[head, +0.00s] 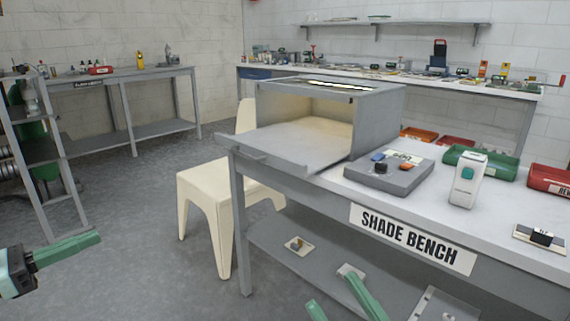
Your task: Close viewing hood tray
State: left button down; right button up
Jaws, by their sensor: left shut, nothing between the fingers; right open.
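The viewing hood (378,115) is a grey box on the shade bench, with a lit slot on top and its open front facing left. Its flat grey tray (290,143) is pulled out and sticks out from the opening, reaching the bench's left end. A handle bar (240,152) runs along the tray's outer edge. My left gripper (97,238) is at the far left, over the floor, its green fingers shut and empty, well apart from the tray. My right gripper (331,289) is at the bottom, below the tray and in front of the bench; its green fingers are apart and it looks empty.
The shade bench (490,225) also holds a grey device (388,172), a white handheld unit (467,180), green (482,162) and red bins (549,180). A cream chair (205,188) stands behind the bench's left end. A lower shelf holds small items.

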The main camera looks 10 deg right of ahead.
aim_at(302, 152)
jog(key=i+l, duration=0.15)
jog(key=l, duration=0.15)
jog(key=i+l, duration=0.15)
jog(key=l, duration=0.15)
jog(key=i+l, duration=0.1)
jog(key=l, duration=0.25)
jog(key=i+l, duration=0.15)
jog(key=l, duration=0.15)
